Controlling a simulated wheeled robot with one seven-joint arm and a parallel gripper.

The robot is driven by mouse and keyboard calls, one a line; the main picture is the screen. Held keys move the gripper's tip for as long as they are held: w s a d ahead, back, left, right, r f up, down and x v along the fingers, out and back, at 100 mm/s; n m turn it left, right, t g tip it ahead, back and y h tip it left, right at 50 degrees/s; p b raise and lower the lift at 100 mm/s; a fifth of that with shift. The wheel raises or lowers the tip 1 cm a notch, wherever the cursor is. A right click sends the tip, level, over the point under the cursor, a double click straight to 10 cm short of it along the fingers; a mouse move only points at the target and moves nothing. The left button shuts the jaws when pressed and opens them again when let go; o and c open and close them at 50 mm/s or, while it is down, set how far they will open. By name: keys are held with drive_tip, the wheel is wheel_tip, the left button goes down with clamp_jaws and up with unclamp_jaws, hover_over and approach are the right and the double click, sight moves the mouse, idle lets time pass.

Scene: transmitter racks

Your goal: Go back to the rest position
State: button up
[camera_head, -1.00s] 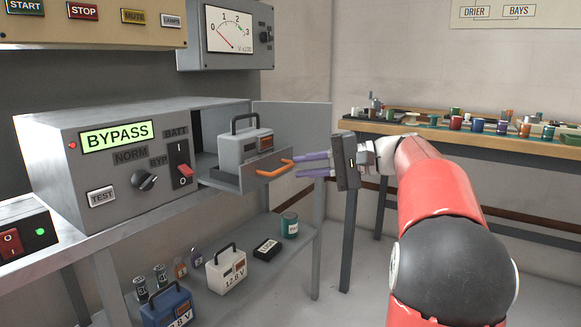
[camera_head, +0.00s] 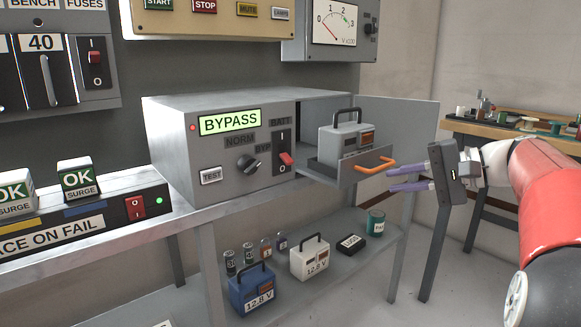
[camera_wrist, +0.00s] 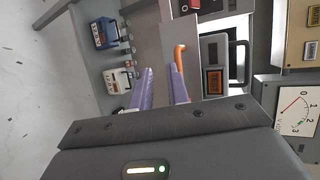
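My gripper (camera_head: 408,179) is at the right in the head view, its purple fingers pointing left toward the orange handle (camera_head: 376,166) of an open drawer. The fingers are apart with nothing between them, and they look clear of the handle. In the wrist view my gripper (camera_wrist: 163,80) shows a gap between its fingers, with the orange handle (camera_wrist: 180,60) beyond the fingertips. A grey battery pack (camera_head: 346,140) with a dark carrying handle sits in the drawer. The grey unit (camera_head: 220,150) shows BYPASS on a green display.
A door panel (camera_head: 405,125) stands open behind the drawer. The lower shelf (camera_head: 340,262) holds a blue battery (camera_head: 252,290), a white battery (camera_head: 310,260), a black box (camera_head: 351,243) and a teal can (camera_head: 376,223). A wooden bench (camera_head: 510,130) with several small items stands at the back right.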

drive_tip(key=s+a+f+g+h+p, duration=0.1)
drive_tip(key=s+a+f+g+h, duration=0.2)
drive_tip(key=s+a, duration=0.4)
drive_tip(key=s+a+f+n+t+h+p, duration=0.1)
drive_tip(key=s+f+n+h, duration=0.6)
drive_tip(key=s+f, duration=0.7)
drive_tip(key=shift+s+a+h+p, duration=0.75)
drive_tip(key=shift+s+h+p, duration=0.25)
drive_tip(key=shift+s, duration=0.2)
